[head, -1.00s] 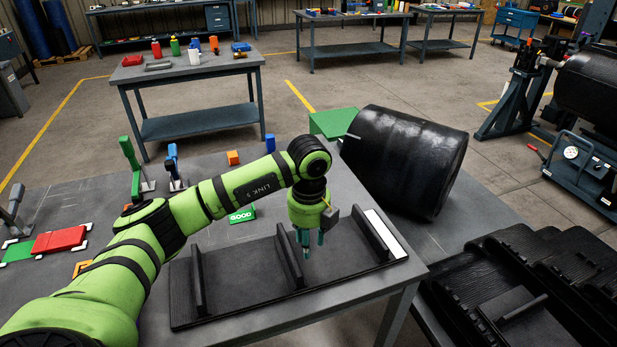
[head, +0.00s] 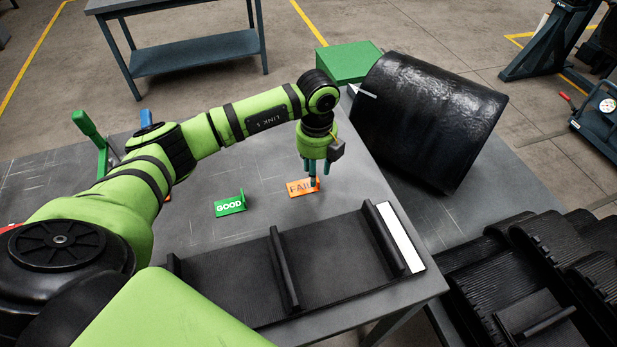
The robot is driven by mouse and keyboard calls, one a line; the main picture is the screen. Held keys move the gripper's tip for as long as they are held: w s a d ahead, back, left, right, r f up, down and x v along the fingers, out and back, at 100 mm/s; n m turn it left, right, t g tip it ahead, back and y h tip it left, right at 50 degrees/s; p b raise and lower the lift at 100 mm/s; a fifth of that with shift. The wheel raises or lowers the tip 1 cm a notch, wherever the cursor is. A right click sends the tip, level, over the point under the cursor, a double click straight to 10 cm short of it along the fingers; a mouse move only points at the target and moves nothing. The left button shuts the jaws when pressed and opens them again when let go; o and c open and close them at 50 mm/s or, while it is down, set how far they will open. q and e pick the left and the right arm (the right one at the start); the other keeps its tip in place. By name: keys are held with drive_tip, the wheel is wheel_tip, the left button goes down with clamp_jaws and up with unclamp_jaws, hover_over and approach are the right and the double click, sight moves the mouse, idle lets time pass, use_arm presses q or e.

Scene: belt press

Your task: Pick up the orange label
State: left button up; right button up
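The orange label (head: 296,189), marked FAIL, lies on the grey table in the middle of the head view. My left gripper (head: 316,180) points down at its right end, with its teal fingers apart and partly in front of the label. I cannot tell whether the fingers touch it. The fingers look open and hide part of the label's right end. A green label (head: 229,206), marked GOOD, lies to the left, with a small upright tab. My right gripper is not in view.
A black ribbed belt piece (head: 230,283) with upright cleats and a white end strip lies in front of the label. A large black roll (head: 425,120) and a green block (head: 347,62) stand behind to the right. More black belting (head: 545,270) is at the lower right.

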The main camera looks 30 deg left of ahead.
use_arm(q)
wheel_tip(320, 180, down, 3)
drive_tip(key=shift+w+r+p, duration=0.1)
drive_tip(key=shift+r+p, duration=0.05)
drive_tip(key=shift+p, duration=0.25)
drive_tip(key=shift+w+a+f, duration=0.1)
drive_tip(key=shift+w+f, duration=0.05)
drive_tip(key=shift+f, duration=0.45)
clamp_jaws()
drive_tip(key=shift+r+b, duration=0.35)
drive_tip(key=shift+r, duration=0.3)
wheel_tip(320, 180, up, 3)
drive_tip(key=shift+f+b, duration=0.2)
drive_tip(key=shift+b, duration=0.5)
drive_tip(key=d+r+b, duration=0.3)
drive_tip(key=d+r, duration=0.4)
drive_tip(key=d, duration=0.4)
drive_tip(key=shift+s+d+r+b, duration=0.15)
drive_tip(key=shift+s+d+b, duration=0.2)
drive_tip(key=shift+s, duration=0.05)
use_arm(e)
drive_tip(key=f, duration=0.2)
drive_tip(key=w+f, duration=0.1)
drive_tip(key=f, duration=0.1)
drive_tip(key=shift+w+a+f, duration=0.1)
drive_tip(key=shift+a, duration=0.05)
